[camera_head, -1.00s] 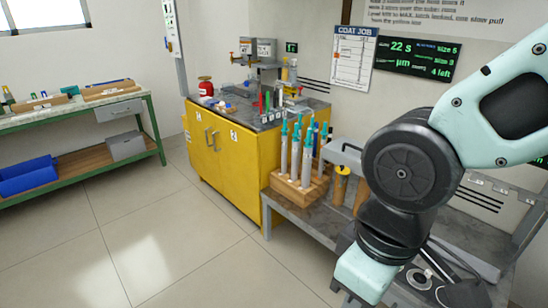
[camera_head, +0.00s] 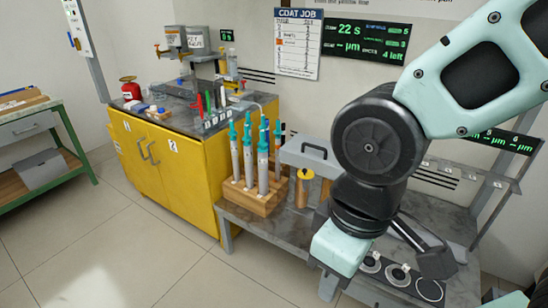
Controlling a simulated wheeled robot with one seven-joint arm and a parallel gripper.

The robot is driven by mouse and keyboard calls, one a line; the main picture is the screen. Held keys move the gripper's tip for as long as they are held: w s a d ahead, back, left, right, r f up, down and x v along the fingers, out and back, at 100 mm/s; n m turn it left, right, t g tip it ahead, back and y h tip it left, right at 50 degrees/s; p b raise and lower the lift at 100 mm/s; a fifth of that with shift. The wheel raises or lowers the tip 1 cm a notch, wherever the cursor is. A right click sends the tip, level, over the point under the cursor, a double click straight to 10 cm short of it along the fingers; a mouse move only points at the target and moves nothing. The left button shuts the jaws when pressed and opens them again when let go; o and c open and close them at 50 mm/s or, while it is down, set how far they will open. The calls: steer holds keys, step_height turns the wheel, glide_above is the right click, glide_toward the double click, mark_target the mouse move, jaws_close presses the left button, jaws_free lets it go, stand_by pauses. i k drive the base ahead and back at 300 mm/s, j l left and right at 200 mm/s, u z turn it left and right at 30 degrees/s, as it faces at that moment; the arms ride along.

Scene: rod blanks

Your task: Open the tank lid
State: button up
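A light grey box-like tank with a grey lid (camera_head: 296,153) stands on the grey bench against the wall. A dark bar handle (camera_head: 315,148) is on the lid. The lid looks closed. My arm's black joint covers the right part of the tank, so its right side is hidden. My arm hangs down in front of the bench, right of the lid and nearer the camera. My gripper's fingertips cannot be made out.
A wooden rack (camera_head: 250,196) with several teal-topped rods stands left of the tank. A yellow-topped cylinder (camera_head: 303,188) stands in front of it. Round black-and-white pads (camera_head: 398,274) lie at right near a dark paddle-shaped device (camera_head: 436,262). A yellow cabinet (camera_head: 190,170) adjoins the bench; floor at left is clear.

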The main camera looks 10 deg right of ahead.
mark_target(303, 151)
steer(key=i+j, duration=0.2)
steer(key=j+z, duration=0.1)
steer(key=z, duration=0.4)
steer(key=i+l+u, duration=0.15)
steer(key=i, duration=1.2)
